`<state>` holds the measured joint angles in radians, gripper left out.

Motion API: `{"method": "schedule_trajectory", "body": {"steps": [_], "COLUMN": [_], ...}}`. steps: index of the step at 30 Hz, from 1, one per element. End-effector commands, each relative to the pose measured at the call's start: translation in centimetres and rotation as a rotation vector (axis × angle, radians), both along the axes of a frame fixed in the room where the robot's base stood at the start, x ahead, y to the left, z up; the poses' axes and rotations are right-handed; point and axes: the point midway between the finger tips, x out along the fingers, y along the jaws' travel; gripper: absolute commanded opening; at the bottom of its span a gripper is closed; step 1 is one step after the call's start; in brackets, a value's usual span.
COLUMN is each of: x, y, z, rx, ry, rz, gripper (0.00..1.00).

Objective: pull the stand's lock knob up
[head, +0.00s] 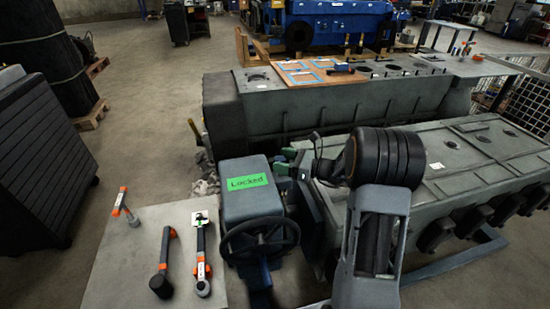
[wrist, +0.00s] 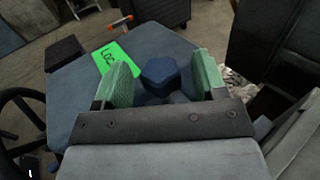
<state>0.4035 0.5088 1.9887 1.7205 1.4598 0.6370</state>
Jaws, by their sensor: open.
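The lock knob (wrist: 161,72) is a dark blue, faceted knob on top of the stand's grey-blue housing (wrist: 75,95). In the wrist view it shows between the two green finger pads of my gripper (wrist: 164,80), with a gap on each side. My gripper is open and holds nothing. In the head view my gripper (head: 286,161) is at the right side of the housing (head: 250,207), and I cannot make out the knob there. A green label (head: 247,183) on the housing reads "Locked"; part of it also shows in the wrist view (wrist: 109,58).
A black handwheel (head: 259,241) is on the housing's front. A grey table (head: 140,227) at left holds a mallet (head: 163,263), a ratchet-like tool (head: 202,255) and a small orange-handled tool (head: 124,205). A large grey engine block (head: 460,165) stands at right, close to my arm.

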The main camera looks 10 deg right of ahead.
Motion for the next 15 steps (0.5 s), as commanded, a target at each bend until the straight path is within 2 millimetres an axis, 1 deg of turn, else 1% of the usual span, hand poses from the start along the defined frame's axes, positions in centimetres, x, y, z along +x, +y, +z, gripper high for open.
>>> {"method": "schedule_trajectory", "body": {"steps": [1,6,15], "x": [0.4,1.2,1.5], "y": [0.7,1.8,2.3], "z": [0.1,0.0,0.0], "rx": [-0.001,-0.001,-0.001], "ry": [-0.001,0.000,0.000], "rz": [0.004,0.002,0.000], "gripper": [0.65,0.65,0.65]}}
